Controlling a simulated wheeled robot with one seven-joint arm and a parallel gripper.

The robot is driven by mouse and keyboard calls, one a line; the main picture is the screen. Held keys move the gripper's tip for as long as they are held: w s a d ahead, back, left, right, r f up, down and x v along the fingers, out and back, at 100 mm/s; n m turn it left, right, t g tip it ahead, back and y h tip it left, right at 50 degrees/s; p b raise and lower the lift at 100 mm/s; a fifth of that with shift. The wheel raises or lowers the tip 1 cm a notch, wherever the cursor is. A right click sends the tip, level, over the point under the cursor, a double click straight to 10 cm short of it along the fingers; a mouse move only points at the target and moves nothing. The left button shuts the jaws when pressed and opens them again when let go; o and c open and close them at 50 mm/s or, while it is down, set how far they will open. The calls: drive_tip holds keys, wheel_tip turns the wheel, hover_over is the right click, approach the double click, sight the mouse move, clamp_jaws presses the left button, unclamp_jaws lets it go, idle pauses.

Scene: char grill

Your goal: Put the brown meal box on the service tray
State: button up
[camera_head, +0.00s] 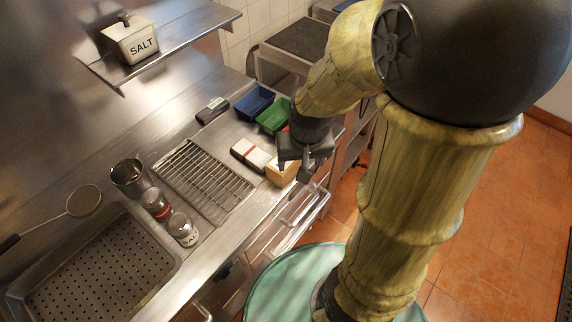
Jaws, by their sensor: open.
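The brown meal box (281,174) stands near the front edge of the steel counter, right of the wire rack. My gripper (304,170) points down at the box's right side, very close to it. The jaws are open, and I cannot tell whether a finger touches the box. The gripper and wrist hide part of the box's right side. A large perforated metal tray (100,270) lies at the lower left. Blue (254,102) and green (272,116) trays stand behind the box. I cannot tell which of these is the service tray.
A white box with a red band (251,154) sits just left of the brown box. The wire rack (204,180), two shakers (183,229) and a metal cup (130,178) occupy the middle counter. A strainer (82,202) lies left. A shelf holds a salt box (130,40).

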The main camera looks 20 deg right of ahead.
drive_tip(key=w+m+g+p, duration=0.2)
drive_tip(key=w+m, duration=0.7)
drive_tip(key=w, duration=0.3)
drive_tip(key=shift+w, duration=0.25)
drive_tip(key=shift+f, duration=0.1)
wheel_tip(320, 180, down, 12)
drive_tip(key=shift+f+p, duration=0.1)
drive_tip(key=shift+p, duration=1.15)
drive_tip(key=shift+f, duration=0.1)
drive_tip(key=shift+f+p, duration=1.25)
drive_tip(key=shift+f, duration=1.25)
